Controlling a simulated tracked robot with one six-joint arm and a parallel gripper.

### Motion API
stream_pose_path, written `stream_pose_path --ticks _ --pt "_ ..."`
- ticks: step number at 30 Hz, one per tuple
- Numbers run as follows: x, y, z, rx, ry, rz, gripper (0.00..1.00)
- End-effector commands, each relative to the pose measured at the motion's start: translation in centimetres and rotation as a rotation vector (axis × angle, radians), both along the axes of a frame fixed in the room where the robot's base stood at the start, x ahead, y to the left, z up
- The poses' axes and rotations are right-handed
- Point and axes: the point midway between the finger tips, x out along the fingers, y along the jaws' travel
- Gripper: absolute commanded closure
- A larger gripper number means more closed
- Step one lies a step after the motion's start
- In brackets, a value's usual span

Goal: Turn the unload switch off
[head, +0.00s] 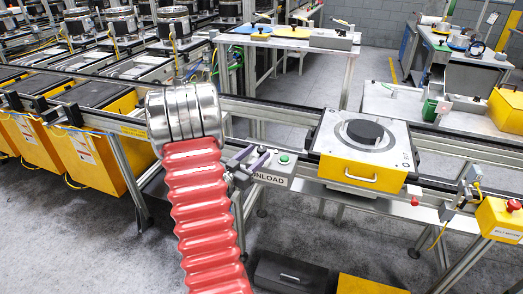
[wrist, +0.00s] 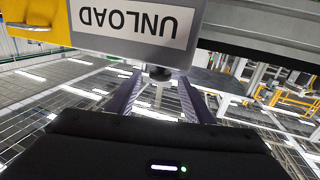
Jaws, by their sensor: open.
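The grey unload box (head: 277,181) is mounted on the conveyor's front rail, with a green button (head: 284,158) on top and its label partly covered by my arm. In the wrist view the same box (wrist: 222,14) shows upside down, with its "UNLOAD" label (wrist: 133,20) readable. A dark round knob (wrist: 159,72) sticks out from the box edge there. My gripper (head: 250,158) is open at the left end of the box. In the wrist view its two purple fingers stand on either side of the knob, with gaps; I cannot tell whether they touch it.
A yellow box with a red button (head: 514,205) is at far right. Dark and yellow bins (head: 290,275) lie below. Yellow bins (head: 95,155) line the left.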

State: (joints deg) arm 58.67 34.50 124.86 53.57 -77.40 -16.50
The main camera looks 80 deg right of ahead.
Motion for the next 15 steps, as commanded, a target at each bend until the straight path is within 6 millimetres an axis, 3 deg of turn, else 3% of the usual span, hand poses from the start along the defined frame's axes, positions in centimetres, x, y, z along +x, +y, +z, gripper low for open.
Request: stream_pose_path --ticks 6,15 --pt "-1.1 -2.7 0.0 0.0 -0.001 -0.002 0.53" --pt "-1.3 -3.7 0.0 0.0 0.0 0.001 0.53"
